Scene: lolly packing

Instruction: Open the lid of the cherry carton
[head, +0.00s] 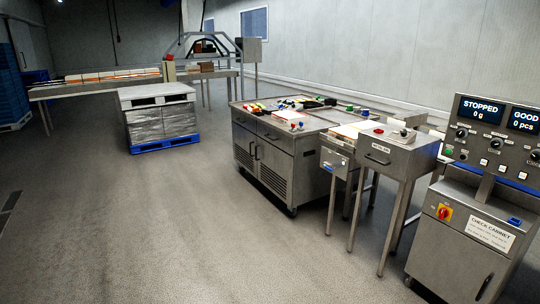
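I cannot pick out a cherry carton for certain. A row of small white and orange boxes (112,75) stands on the long conveyor table at the far left; their labels and lids are too small to read. A flat white item with an orange edge (352,131) lies at the right end of the steel workbench, and I cannot tell what it is. Neither of my grippers is in view.
The steel workbench (268,150) holds several small coloured items. A wrapped pallet load (160,122) stands left of it. A steel drawer stand (372,154) and a check cabinet (462,240) with screens are at right. The grey floor (150,230) in front is clear.

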